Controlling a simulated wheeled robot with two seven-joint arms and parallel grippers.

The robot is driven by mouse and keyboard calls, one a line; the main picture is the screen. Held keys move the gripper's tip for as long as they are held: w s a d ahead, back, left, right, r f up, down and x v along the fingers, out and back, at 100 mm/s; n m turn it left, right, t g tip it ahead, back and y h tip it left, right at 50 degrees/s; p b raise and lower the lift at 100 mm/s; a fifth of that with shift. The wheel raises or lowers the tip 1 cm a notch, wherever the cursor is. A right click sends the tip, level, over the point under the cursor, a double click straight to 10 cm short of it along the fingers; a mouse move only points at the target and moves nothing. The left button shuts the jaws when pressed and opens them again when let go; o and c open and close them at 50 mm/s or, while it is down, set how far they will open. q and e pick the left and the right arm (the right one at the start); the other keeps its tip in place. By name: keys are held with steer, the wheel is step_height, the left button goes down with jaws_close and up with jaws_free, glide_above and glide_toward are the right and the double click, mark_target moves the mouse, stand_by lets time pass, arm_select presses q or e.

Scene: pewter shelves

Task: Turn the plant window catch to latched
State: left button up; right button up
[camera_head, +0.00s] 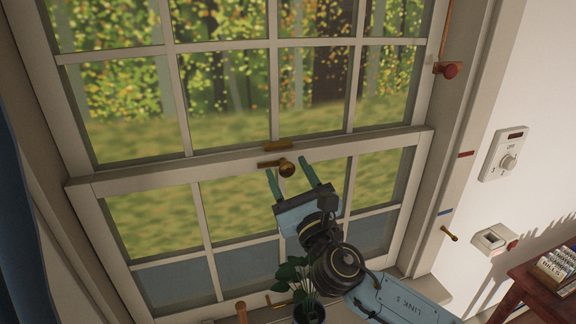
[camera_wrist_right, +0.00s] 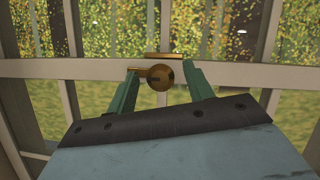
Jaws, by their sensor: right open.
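The brass window catch (camera_head: 286,168) sits on the meeting rail of the sash window. Its round knob is at the right end and a short lever points left, roughly along the rail. A flat brass keeper (camera_head: 278,145) is on the rail just above it. In the right wrist view the catch (camera_wrist_right: 160,77) shows between my fingers. My right gripper (camera_head: 288,170) is open, with one green finger on each side of the knob; I cannot tell whether either touches it. My left gripper is not in view. A potted plant (camera_head: 298,282) stands below the window.
A dark blue curtain (camera_head: 22,220) hangs at the left edge.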

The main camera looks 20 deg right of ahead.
steer(key=shift+w+a+r, duration=0.1)
steer(key=shift+w+r, duration=0.1)
steer(key=shift+w, duration=0.25)
steer(key=c, duration=1)
